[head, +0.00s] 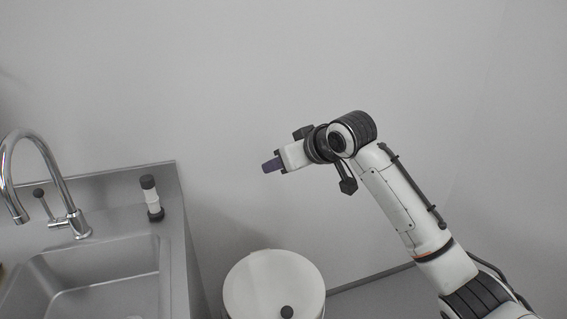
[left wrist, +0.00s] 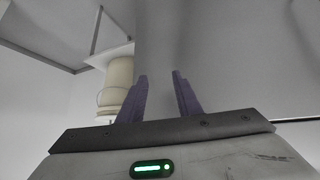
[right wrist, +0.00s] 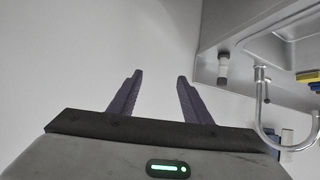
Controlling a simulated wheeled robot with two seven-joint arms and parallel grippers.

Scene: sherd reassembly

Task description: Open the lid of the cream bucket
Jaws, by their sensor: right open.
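The cream bucket shows from above at the bottom of the head view, cut off by the frame edge. Its round pale lid (head: 270,280) appears to lie on top, with a dark round knob (head: 287,312) near the lower edge. In the left wrist view, a cream bucket body (left wrist: 118,74) shows behind the left finger. My right gripper (head: 272,165) is high above and behind the lid, apart from it. Its fingers (right wrist: 159,75) are spread and empty in the right wrist view. My left gripper (left wrist: 160,74) is open and empty, outside the head view.
A metal sink (head: 95,280) with a curved tap (head: 50,170) is at the left. A white bottle with dark ends (head: 151,197) stands on the counter by the sink. A grey surface (head: 375,297) lies right of the bucket. The air around my right gripper is clear.

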